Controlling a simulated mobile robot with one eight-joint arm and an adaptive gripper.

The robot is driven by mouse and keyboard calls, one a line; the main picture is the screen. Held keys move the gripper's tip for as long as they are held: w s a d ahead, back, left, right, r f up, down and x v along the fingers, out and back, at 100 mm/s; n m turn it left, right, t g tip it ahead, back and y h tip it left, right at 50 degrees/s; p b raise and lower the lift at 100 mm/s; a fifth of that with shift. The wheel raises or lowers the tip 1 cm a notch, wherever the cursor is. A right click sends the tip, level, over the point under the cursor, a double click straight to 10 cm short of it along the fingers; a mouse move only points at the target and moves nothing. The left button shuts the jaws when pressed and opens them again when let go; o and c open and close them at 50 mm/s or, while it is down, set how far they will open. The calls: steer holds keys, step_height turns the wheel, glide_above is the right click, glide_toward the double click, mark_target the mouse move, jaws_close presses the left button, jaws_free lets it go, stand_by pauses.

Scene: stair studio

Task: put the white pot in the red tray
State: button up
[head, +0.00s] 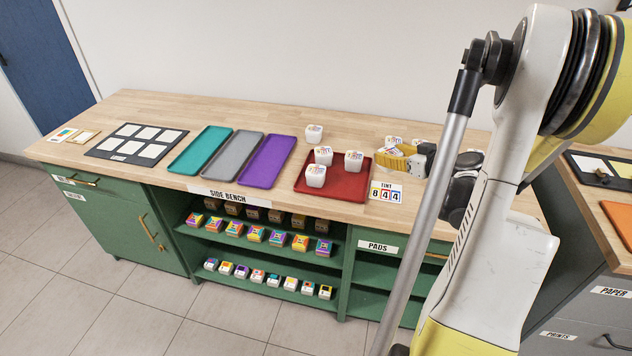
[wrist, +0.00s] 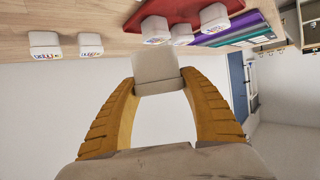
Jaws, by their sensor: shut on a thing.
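My gripper (wrist: 157,88) is shut on a white pot (wrist: 155,68), which sits between the orange fingertips in the wrist view. The tray also shows in the wrist view (wrist: 185,8).
Another white pot (head: 314,133) stands behind the tray. White pots (head: 417,143) stand beyond my gripper; two show at left in the wrist view (wrist: 45,45). A TINT card (head: 386,193) lies front right. Purple (head: 262,165), grey and teal trays lie left, empty.

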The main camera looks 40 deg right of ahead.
steer(key=w+a+f+b, duration=0.1)
steer(key=w+a+f, duration=0.1)
steer(key=w, duration=0.1)
steer(key=w+a+f+b, duration=0.3)
steer(key=w+a+f, duration=0.1)
steer(key=w, duration=0.1)
steer(key=shift+w+a+f, duration=0.3)
steer(key=shift+w+f, duration=0.05)
steer(key=shift+f, duration=0.05)
steer(key=shift+f+b, duration=1.3)
steer(key=shift+f, duration=0.65)
steer(key=shift+f, duration=0.1)
steer(key=o, duration=1.2)
